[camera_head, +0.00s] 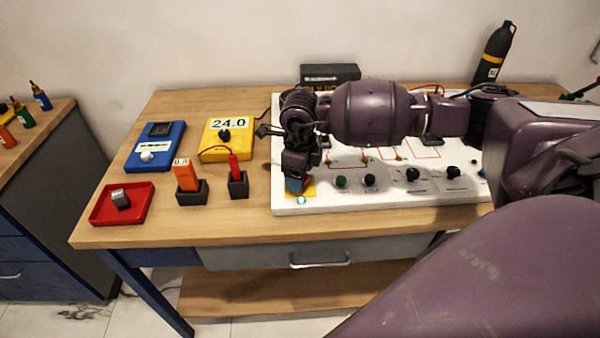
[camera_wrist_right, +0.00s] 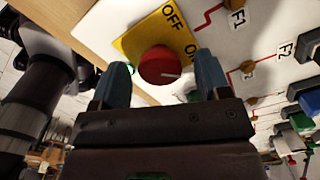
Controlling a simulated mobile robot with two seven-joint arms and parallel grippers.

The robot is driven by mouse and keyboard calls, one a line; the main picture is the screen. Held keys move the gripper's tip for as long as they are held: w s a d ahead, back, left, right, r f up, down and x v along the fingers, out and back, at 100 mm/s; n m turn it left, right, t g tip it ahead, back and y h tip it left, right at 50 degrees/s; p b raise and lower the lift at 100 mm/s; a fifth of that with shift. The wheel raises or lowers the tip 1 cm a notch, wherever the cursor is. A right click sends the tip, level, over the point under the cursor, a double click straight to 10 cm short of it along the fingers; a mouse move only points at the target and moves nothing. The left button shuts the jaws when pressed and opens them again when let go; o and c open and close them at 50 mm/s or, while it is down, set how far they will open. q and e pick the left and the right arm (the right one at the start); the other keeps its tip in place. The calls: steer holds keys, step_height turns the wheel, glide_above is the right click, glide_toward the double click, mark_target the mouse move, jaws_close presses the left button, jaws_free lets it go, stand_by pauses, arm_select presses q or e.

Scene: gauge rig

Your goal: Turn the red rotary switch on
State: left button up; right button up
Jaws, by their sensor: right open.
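The red rotary switch (camera_wrist_right: 160,66) shows in the right wrist view on a yellow plate (camera_wrist_right: 132,42) marked OFF and ON. A white line on the knob's face points toward the picture's right. My right gripper (camera_wrist_right: 164,76) is open, with one blue-grey finger on each side of the knob; I cannot tell whether they touch it. In the head view my right gripper (camera_head: 295,186) is over the front left corner of the white panel (camera_head: 340,203) and hides the knob. Part of the yellow plate (camera_head: 309,188) shows beside it. My left gripper is not in view.
Black knobs (camera_head: 412,175) and a green button (camera_head: 341,182) sit on the panel, right of my gripper. To the left stand a yellow meter (camera_head: 214,149), a red probe (camera_head: 234,168) in its holder, an orange tester (camera_head: 186,177), a blue device (camera_head: 150,158) and a red tray (camera_head: 139,213).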

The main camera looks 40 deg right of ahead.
step_height(320, 180, up, 11)
steer(key=shift+f, duration=0.15)
stand_by(0.4)
steer(key=shift+f, duration=0.1)
stand_by(0.4)
